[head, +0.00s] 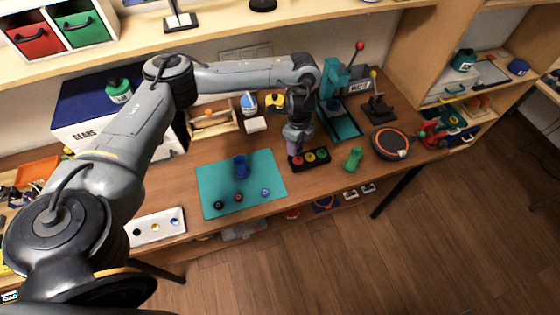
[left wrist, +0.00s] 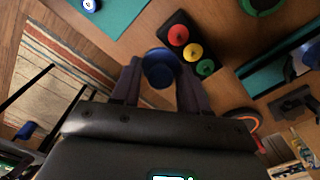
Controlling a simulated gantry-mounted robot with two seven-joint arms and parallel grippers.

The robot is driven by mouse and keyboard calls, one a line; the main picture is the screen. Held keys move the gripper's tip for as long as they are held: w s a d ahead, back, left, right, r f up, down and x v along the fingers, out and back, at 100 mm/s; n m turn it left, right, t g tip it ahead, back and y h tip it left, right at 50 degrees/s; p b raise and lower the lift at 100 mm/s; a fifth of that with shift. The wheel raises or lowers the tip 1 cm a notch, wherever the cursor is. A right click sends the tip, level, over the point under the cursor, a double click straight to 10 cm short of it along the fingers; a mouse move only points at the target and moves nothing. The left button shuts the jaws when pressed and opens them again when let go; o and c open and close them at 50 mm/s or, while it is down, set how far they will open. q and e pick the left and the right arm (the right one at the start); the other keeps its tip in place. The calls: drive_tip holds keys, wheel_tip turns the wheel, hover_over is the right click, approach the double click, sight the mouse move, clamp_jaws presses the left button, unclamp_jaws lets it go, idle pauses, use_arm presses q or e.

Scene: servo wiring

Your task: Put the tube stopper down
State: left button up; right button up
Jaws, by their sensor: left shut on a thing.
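My left gripper (head: 296,150) is over the wooden bench, beside the black base with coloured discs. In the left wrist view its fingers (left wrist: 158,85) are closed around a round blue piece (left wrist: 160,64), which looks like the tube stopper. Whether the piece touches the bench is hard to tell. In the head view the gripper hides it. A blue tube-like container (head: 241,168) stands on the teal mat (head: 268,172), left of the gripper. My right gripper is not in view.
The black base holds red, yellow (head: 310,157) and green discs, close to the gripper. A green bottle (head: 354,158) and a round black pad with an orange rim (head: 392,143) are to the right. Small round pieces lie on the mat's front. A white three-hole block (head: 156,228) is at left.

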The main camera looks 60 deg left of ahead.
use_arm(q)
drive_tip(key=s+a+f+b, duration=0.1)
drive_tip(key=s+a+f, duration=0.1)
drive_tip(key=a+f, duration=0.1)
drive_tip(key=s+a+f+b, duration=0.1)
drive_tip(key=a+f, duration=0.2)
drive_tip(key=a, duration=0.1)
drive_tip(key=s+a+f+b, duration=0.1)
drive_tip(key=s+a+f, duration=0.1)
drive_tip(key=a+f, duration=0.1)
drive_tip(key=shift+s+a, duration=0.35)
drive_tip(key=shift+a, duration=0.1)
drive_tip(key=shift+f, duration=2)
drive_tip(key=shift+f, duration=0.1)
drive_tip(key=o, duration=1)
